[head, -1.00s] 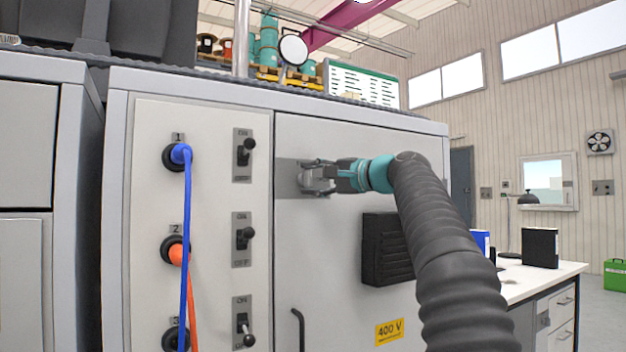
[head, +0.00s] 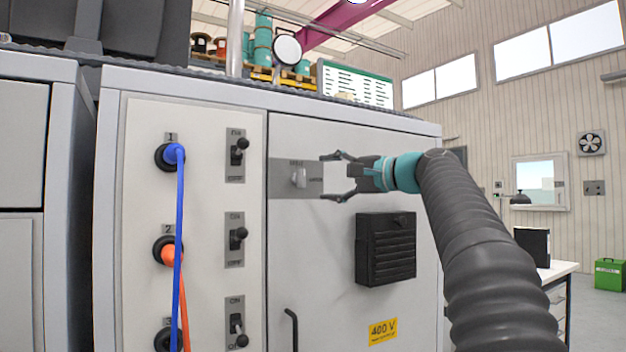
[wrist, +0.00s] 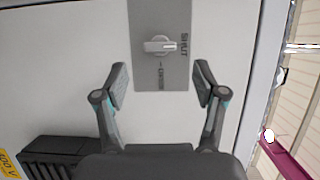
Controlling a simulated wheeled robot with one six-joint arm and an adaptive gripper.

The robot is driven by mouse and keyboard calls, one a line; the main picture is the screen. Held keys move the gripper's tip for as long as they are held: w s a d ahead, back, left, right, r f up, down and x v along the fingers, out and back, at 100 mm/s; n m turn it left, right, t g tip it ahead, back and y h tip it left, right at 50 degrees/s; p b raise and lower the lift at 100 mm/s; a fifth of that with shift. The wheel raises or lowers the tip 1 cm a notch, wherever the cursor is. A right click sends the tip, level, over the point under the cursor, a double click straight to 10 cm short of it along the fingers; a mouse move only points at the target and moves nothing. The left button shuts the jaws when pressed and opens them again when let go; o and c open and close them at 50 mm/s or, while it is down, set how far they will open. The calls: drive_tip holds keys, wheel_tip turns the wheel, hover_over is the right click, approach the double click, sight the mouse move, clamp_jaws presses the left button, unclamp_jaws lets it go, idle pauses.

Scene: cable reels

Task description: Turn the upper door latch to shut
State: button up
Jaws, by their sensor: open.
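The upper door latch (head: 299,178) is a small pale grey knob on a grey plate (head: 281,190) on the cabinet door. In the wrist view the latch (wrist: 157,46) has its bar pointing at the word SHUT on the plate. In the head view the knob stands upright, with small lettering above and to its right. My gripper (head: 331,178) is open and empty just right of the latch, apart from it. In the wrist view the open fingers (wrist: 162,76) lie either side of the plate's near end, with the latch beyond the tips.
A black vented box (head: 386,248) sticks out of the door below my gripper. A dark door handle (head: 291,330) is lower left. Left of the door are several toggle switches (head: 238,152) and sockets with a blue cable (head: 180,235) and an orange cable (head: 169,256).

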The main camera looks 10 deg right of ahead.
drive_tip(key=v, duration=0.5)
drive_tip(key=shift+s+d, duration=0.25)
drive_tip(key=w+d+f+h, duration=0.2)
drive_tip(key=d+f, duration=0.1)
drive_tip(key=f, duration=0.3)
drive_tip(key=w+d+f+h, duration=0.2)
drive_tip(key=f, duration=0.4)
drive_tip(key=s+f+g+h, duration=0.3)
drive_tip(key=s+f+g, duration=0.1)
drive_tip(key=f, duration=0.9)
drive_tip(key=s+a+f+n+g+h, duration=0.1)
drive_tip(key=s+a+f+n, duration=0.2)
drive_tip(key=s+f, duration=0.5)
drive_tip(key=s+a+f+n+g+h, duration=0.1)
drive_tip(key=s+a+f, duration=0.5)
drive_tip(key=s, duration=0.6)
drive_tip(key=s+a+f+n+g+h, duration=0.2)
drive_tip(key=s+a+f+n, duration=0.2)
drive_tip(key=s+f, duration=0.6)
drive_tip(key=shift+s+a+f+n+h, duration=0.2)
drive_tip(key=shift+s+f+n+h, duration=0.15)
drive_tip(key=shift+s+n, duration=0.4)
